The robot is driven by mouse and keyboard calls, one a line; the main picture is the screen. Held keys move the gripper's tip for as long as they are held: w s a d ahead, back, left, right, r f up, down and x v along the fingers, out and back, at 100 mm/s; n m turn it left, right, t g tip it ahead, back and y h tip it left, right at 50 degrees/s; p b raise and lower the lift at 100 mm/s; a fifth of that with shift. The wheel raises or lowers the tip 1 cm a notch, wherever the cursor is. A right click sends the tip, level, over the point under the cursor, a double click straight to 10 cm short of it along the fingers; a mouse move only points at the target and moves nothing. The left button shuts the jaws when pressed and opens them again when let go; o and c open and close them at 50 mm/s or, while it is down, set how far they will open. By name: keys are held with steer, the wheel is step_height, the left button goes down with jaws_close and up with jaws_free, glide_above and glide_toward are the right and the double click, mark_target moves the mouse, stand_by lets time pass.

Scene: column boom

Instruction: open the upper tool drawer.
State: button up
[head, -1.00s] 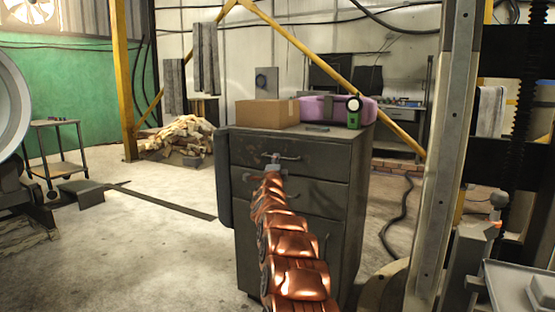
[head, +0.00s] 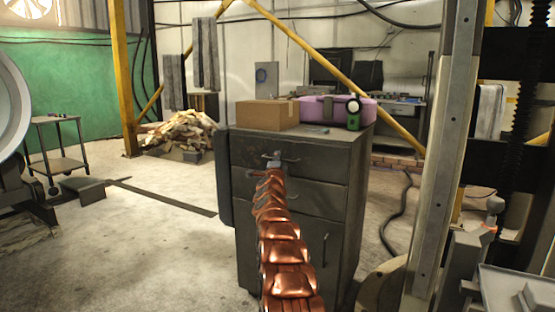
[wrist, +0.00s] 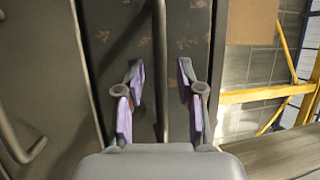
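A dark grey metal tool cabinet (head: 340,213) stands upright in the middle of the head view. Its upper drawer (head: 325,165) looks shut, flush with the front. The drawer's bar handle (head: 291,159) is partly hidden by my gripper (head: 275,160). In the wrist view, my gripper (wrist: 158,98) is open, with lilac pads on its fingers. The handle (wrist: 160,60) runs between the two fingers, with a gap visible on each side. The upper drawer's worn front (wrist: 195,55) lies behind the fingers. A lower handle (wrist: 28,148) shows at the left edge.
A cardboard box (head: 267,114), a purple case (head: 318,112) and a green-and-black device (head: 353,113) stand on the cabinet top. A woodpile (head: 180,137) and a cart (head: 57,155) are further left. The concrete floor left of the cabinet is mostly clear.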

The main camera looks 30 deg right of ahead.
jaws_close()
stand_by(0.4)
stand_by(0.4)
